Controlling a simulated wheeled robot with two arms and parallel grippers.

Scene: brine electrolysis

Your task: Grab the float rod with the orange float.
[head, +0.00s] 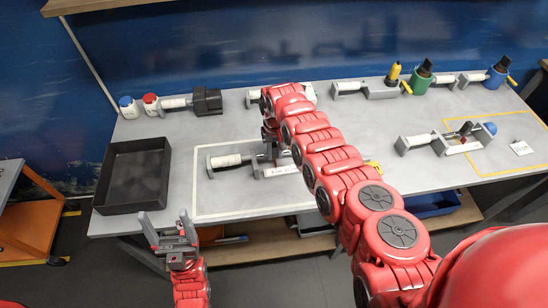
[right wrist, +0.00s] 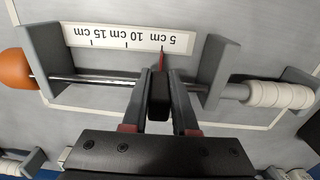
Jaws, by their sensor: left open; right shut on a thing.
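The float rod (right wrist: 95,78) is a thin metal bar lying across a grey stand (right wrist: 212,75) in the right wrist view. Its orange float (right wrist: 15,68) is at the left end, partly cut off by the frame; my arm appears to hide it in the head view. A black grip block (right wrist: 158,100) sits at the rod's middle, with a red pointer near the scale's 5 cm mark. My right gripper (right wrist: 160,95) is shut on this block. The rod still appears level in the stand. My left gripper (head: 167,226) is open and empty before the table's front edge.
A black tray (head: 110,180) is at the table's left. A similar rig with a blue ball (head: 490,128) stands at the right. White rings (head: 228,160) show left of my right arm. Bottles and other devices line the back edge.

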